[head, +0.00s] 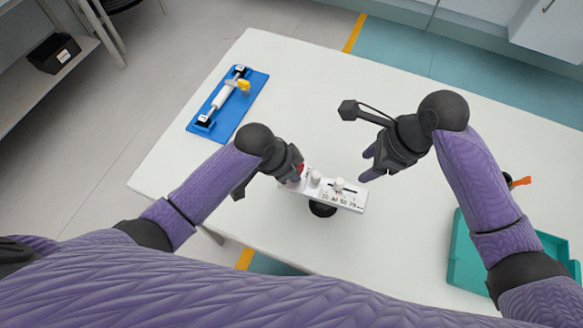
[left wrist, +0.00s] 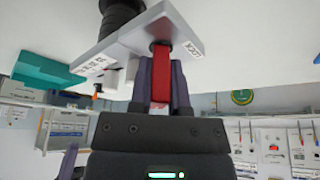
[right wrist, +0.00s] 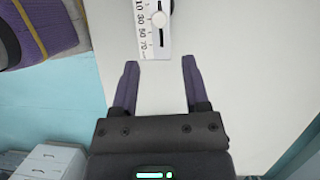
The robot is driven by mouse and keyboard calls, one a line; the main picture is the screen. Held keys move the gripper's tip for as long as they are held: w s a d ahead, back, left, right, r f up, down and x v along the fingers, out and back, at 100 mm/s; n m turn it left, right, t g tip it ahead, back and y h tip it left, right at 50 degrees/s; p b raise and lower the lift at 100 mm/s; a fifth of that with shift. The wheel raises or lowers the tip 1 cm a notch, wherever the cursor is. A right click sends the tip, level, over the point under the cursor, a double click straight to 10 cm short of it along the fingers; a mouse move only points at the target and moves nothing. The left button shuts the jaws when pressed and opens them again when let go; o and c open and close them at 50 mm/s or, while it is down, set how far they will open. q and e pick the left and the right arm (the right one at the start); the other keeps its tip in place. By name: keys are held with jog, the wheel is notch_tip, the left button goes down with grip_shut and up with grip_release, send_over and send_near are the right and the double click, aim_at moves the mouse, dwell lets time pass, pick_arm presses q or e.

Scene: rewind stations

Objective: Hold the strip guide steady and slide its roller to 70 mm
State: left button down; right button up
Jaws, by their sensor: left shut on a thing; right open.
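The strip guide (head: 350,200) is a white bar with a printed scale on a round black base (head: 322,209). Its roller (right wrist: 158,19), a white knob in a dark slot, sits near the 30 mark in the right wrist view. The roller also shows in the head view (head: 339,184). My left gripper (head: 296,174) is shut on a red grip (left wrist: 161,75) at the guide's left end. My right gripper (right wrist: 160,68) is open and empty just beyond the guide's 70 end, apart from the roller.
A second white knob (head: 315,177) stands on the guide, left of the roller. A blue board (head: 246,101) with a white and yellow device lies at the table's far left. A teal tray (head: 463,262) is at the right, near an orange-handled tool (head: 521,182). The white table (head: 310,95) is clear behind the guide.

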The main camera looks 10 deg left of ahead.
aim_at(340, 181)
dwell(0.4)
jog(key=shift+o, duration=0.4)
jog(key=shift+s+d+r+m+y, duration=0.15)
jog(key=shift+d+r+m+y, duration=0.15)
jog(key=shift+r, duration=0.35)
jog(key=x, duration=1.2)
jog(key=shift+d, duration=0.1)
grip_shut()
